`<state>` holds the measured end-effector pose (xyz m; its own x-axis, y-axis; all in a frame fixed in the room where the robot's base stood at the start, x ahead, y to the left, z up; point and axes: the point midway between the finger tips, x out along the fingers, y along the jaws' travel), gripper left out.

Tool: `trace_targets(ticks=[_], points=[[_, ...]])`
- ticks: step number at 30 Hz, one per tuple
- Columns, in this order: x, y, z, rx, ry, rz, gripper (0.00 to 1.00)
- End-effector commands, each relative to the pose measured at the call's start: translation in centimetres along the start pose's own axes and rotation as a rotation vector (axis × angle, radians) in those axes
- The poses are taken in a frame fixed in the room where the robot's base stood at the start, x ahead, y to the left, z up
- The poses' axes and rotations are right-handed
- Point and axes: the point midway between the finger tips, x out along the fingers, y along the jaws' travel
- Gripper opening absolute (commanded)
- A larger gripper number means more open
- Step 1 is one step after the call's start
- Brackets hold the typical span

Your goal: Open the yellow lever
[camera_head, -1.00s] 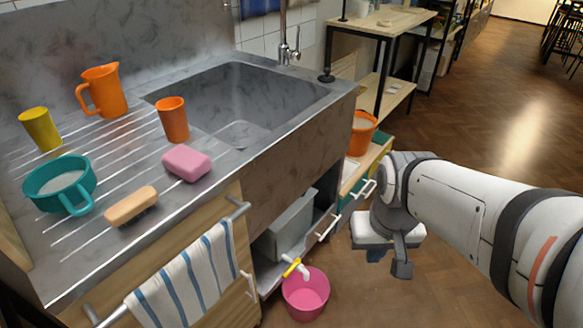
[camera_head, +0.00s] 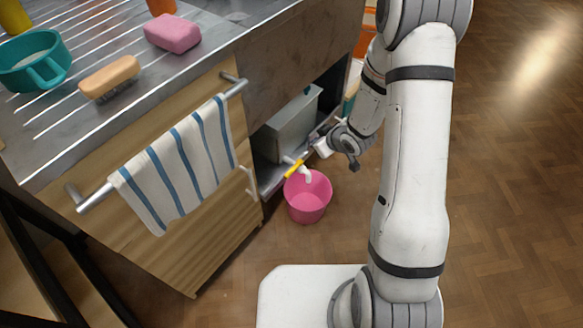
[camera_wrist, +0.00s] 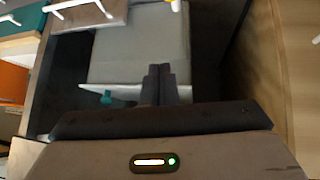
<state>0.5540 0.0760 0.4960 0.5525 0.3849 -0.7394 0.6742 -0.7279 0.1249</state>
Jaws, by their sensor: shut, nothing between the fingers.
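The yellow lever (camera_head: 294,169) sits on a white tap (camera_head: 304,174) low at the front of the cabinet under the sink. In the wrist view my gripper's fingers (camera_wrist: 158,72) are together and empty, in front of the grey box (camera_wrist: 140,48).
The grey box (camera_head: 288,128) stands in the open cabinet bay behind the tap. A pink bucket (camera_head: 307,202) stands on the floor under the spout. A striped towel (camera_head: 180,165) hangs on a rail at the left. Wooden floor is clear at the right.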

Motion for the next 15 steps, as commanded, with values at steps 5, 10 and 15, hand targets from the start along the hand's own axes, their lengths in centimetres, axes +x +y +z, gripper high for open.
trace_targets(ticks=[5,10,15], points=[[4.7,-4.0,2.5,-0.019,0.131,-0.141,0.0],[6.0,-5.8,3.1,-0.02,0.196,-0.201,0.0],[7.5,-6.4,2.9,-0.021,0.207,-0.21,0.0]])
